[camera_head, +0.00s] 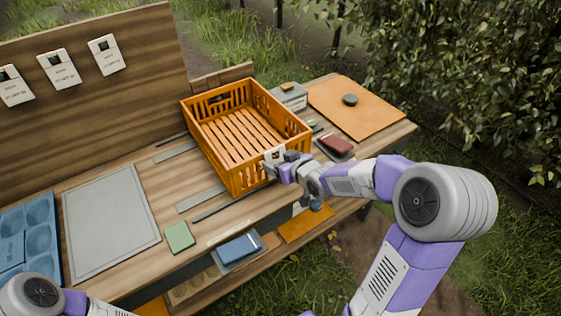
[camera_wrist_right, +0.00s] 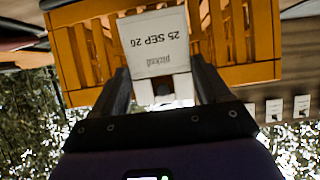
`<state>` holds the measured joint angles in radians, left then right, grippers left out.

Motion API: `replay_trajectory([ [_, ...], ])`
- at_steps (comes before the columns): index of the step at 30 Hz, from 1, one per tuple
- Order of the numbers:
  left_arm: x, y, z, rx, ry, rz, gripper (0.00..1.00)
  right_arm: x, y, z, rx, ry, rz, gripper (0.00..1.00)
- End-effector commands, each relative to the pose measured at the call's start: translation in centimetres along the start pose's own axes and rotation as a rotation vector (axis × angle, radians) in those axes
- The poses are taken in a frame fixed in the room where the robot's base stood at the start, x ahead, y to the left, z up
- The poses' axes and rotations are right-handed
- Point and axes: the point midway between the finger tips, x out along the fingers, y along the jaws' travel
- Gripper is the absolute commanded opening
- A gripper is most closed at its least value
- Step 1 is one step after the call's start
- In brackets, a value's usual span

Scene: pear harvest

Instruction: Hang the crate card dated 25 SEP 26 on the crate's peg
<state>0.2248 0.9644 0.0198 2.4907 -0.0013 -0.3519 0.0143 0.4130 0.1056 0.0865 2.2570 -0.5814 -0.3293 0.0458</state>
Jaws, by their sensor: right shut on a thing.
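The orange slatted crate (camera_head: 240,180) stands empty on the wooden bench. My right gripper (camera_head: 277,168) is at the crate's near side, toward its right corner. It is shut on a white card (camera_wrist_right: 157,42), which shows upside down between the fingers in the right wrist view. The card reads "picked 25 SEP" and a year whose last digit is hard to read. The card is in front of the crate wall (camera_wrist_right: 235,50), and I cannot tell whether it touches it. The crate's peg cannot be made out. My left arm enters at the bottom left, with its gripper out of view.
Three white cards (camera_head: 58,69) hang on the upright board (camera_head: 130,65). A grey mat (camera_head: 110,220), blue tray (camera_head: 30,235) and green block (camera_head: 179,237) lie left. A dark red item (camera_head: 336,145) and an orange board (camera_head: 356,108) lie right of the crate.

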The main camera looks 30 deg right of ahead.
Motion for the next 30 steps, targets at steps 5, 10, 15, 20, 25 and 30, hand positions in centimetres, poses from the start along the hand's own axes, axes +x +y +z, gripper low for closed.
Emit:
replay_trajectory([
  [5,0.0,0.0,0.0,0.000,0.000,0.000,0.00,0.0,0.0,0.0,0.000,0.000,0.000,0.97],
  [10,0.0,0.0,0.0,0.000,0.000,0.000,0.00,0.0,0.0,0.0,0.000,0.000,0.000,1.00],
  [15,-0.4,0.1,0.0,0.000,0.000,0.000,0.00,-0.7,0.1,-0.1,-0.001,0.000,0.001,1.00],
  [20,-1.6,0.6,0.1,0.000,0.000,0.000,0.00,-3.3,0.1,-0.4,0.000,0.001,0.003,1.00],
  [25,-2.9,1.1,0.1,0.000,0.000,0.000,0.00,-6.1,0.0,-0.4,-0.001,0.001,0.002,1.00],
  [30,-3.5,1.3,0.1,0.000,0.000,0.000,0.00,-7.5,0.0,-0.1,0.000,0.000,0.000,1.00],
])
